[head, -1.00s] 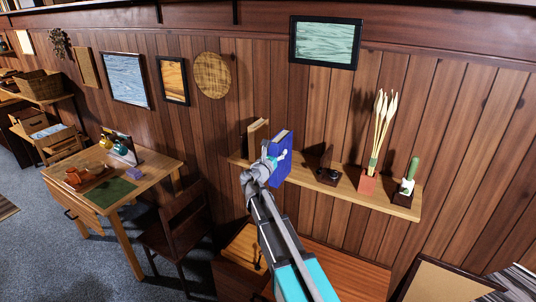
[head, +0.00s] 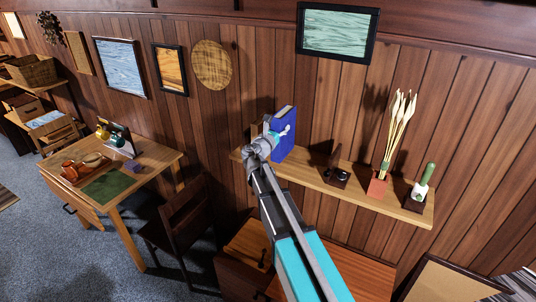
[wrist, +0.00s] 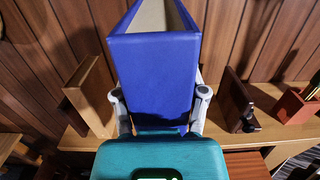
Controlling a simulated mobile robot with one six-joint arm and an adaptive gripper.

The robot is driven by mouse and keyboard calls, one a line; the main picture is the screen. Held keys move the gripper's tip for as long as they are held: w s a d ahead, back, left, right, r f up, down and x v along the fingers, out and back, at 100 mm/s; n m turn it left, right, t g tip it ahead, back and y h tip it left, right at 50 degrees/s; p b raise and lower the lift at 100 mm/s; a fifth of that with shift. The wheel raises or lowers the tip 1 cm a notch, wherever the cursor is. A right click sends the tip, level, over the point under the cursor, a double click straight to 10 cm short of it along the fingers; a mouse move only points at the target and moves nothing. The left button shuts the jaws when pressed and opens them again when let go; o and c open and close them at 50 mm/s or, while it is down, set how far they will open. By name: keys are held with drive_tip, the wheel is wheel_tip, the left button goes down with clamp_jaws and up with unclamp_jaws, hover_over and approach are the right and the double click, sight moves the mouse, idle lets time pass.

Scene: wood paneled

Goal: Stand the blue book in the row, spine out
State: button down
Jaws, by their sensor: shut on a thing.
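My gripper (wrist: 160,105) is shut on the blue book (wrist: 152,75), with a finger on each side. The book is upright, its plain blue spine facing the wrist camera and pale page edges on top. In the head view the blue book (head: 284,133) is at the left part of the wall shelf (head: 390,202). Tan upright books (wrist: 92,95) stand left of it in the wrist view, with a gap between; in the head view my gripper and the blue book mostly hide them. The blue book's lower end is hidden, so I cannot tell whether it touches the shelf.
On the shelf to the right are a dark wooden stand (head: 336,172), a red pot with pale stems (head: 378,184) and a potted cactus (head: 418,192). A chair (head: 185,215) and table (head: 150,160) stand left. The shelf between book and stand looks clear.

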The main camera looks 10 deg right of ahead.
drive_tip(key=shift+d, duration=0.1)
drive_tip(key=shift+w, duration=0.1)
drive_tip(key=shift+w+f+b, duration=0.2)
drive_tip(key=shift+w+b, duration=0.1)
drive_tip(key=shift+w, duration=0.15)
drive_tip(key=w+f+b, duration=0.8)
drive_tip(key=w, duration=0.4)
drive_tip(key=shift+d+f, duration=0.3)
drive_tip(key=shift+d, duration=0.1)
drive_tip(key=shift+w+b, duration=0.1)
drive_tip(key=shift+b, duration=0.2)
